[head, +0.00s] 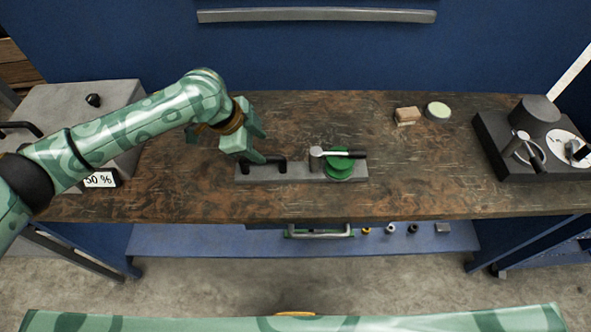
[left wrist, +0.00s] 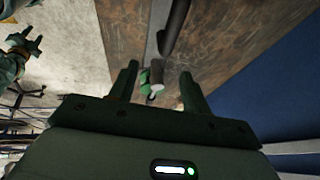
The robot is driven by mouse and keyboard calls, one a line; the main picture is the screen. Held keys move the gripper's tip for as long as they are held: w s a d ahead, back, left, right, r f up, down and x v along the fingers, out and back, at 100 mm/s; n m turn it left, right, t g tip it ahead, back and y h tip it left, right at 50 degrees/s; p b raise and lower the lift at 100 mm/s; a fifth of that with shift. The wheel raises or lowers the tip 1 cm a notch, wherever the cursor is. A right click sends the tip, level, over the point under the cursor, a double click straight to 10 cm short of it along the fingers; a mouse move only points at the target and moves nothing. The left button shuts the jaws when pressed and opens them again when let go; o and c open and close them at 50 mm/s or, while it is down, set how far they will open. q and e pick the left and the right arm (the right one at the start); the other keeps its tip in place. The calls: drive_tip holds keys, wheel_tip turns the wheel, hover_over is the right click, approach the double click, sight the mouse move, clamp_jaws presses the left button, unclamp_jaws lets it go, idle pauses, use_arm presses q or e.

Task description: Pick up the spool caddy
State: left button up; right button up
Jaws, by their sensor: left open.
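The spool caddy (head: 300,173) is a long grey base on the brown workbench. My left gripper (head: 261,146) is open and empty above the caddy's left end, close to the handle. In the left wrist view, the open fingers (left wrist: 158,66) have the post and green part of the caddy (left wrist: 157,80) between them, farther off. The dark handle (left wrist: 176,27) shows beyond the fingertips. I cannot tell whether a finger touches it.
A small wooden block (head: 407,115) and a pale green round piece (head: 438,110) lie at the back right. A dark device (head: 510,165) stands at the right end. A grey box with a "50 %" label (head: 100,180) is at the left. The bench's front middle is clear.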

sight(274, 157)
use_arm(q)
drive_tip(key=x, duration=0.4)
drive_tip(key=shift+w+b, duration=0.2)
drive_tip(key=shift+b, duration=0.2)
drive_tip(key=shift+f, duration=0.3)
drive_tip(key=b+x, duration=0.1)
drive_tip(key=x, duration=0.1)
drive_tip(key=b+x, duration=0.1)
drive_tip(key=x, duration=0.1)
drive_tip(key=shift+w+f, duration=0.25)
drive_tip(key=shift+w, duration=0.2)
use_arm(e)
drive_tip(key=f, duration=0.3)
drive_tip(key=shift+w+a+f, duration=0.1)
drive_tip(key=shift+w+a, duration=0.05)
drive_tip(key=shift+w, duration=0.2)
use_arm(q)
drive_tip(key=shift+a, duration=0.1)
drive_tip(key=shift+c, duration=0.3)
clamp_jaws()
use_arm(e)
drive_tip(key=shift+s, duration=0.1)
use_arm(q)
drive_tip(key=shift+r, duration=0.1)
